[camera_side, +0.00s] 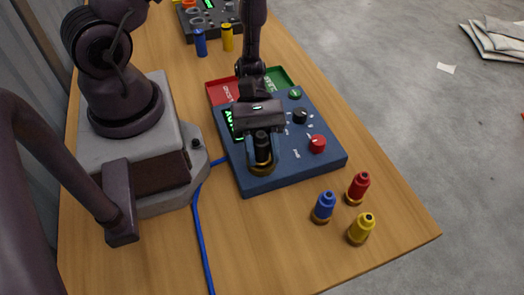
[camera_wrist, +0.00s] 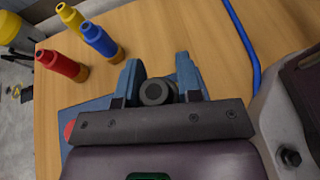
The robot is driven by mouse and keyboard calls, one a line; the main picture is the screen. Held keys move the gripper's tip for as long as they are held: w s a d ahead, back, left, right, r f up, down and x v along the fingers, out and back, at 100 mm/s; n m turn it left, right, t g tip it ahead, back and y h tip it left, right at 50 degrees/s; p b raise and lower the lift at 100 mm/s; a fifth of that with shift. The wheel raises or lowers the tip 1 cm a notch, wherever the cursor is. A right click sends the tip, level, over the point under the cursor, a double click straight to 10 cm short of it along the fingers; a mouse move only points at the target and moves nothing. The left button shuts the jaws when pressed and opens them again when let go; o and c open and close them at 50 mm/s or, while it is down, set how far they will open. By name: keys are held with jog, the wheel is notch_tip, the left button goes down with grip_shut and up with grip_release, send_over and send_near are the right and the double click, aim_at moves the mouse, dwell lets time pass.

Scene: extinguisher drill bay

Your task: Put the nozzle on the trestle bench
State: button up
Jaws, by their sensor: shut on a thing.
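My gripper (camera_side: 262,158) is shut on a black nozzle (camera_side: 262,146) with a brass-coloured base ring, over the front left part of the blue control box. The nozzle looks upright; I cannot tell whether its base touches the box. In the wrist view the round black top of the nozzle (camera_wrist: 155,92) shows between my gripper's two blue-grey fingers (camera_wrist: 157,80). The trestle bench (camera_side: 405,225) is a wooden top under the box and also fills much of the wrist view (camera_wrist: 205,30).
Red (camera_side: 358,188), blue (camera_side: 324,206) and yellow (camera_side: 362,228) nozzles stand at the near right corner. The blue control box (camera_side: 290,165) has knobs and red and green trays behind. A blue cable (camera_side: 202,240) crosses the bench. Bare wood lies front left.

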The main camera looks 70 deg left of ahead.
aim_at(262, 164)
notch_tip(262, 164, up, 9)
jog(key=s+d+f+m+g+y, duration=0.1)
jog(key=s+d+f+m+g, duration=0.15)
jog(key=d, duration=0.35)
jog(key=s+d+f+m+g+y, duration=0.1)
jog(key=d+f+m+g, duration=0.15)
jog(key=d, duration=0.25)
jog(key=shift+w+d+f, duration=0.1)
jog(key=shift+w+f, duration=0.05)
jog(key=shift+f, duration=1.2)
jog(key=shift+w+d+f, duration=0.15)
jog(key=shift+f, duration=1.25)
jog(key=shift+w+d+f, duration=0.1)
jog(key=shift+w+f, duration=0.05)
jog(key=shift+f, duration=1.2)
jog(key=shift+f, duration=0.15)
jog(key=o, duration=1.1)
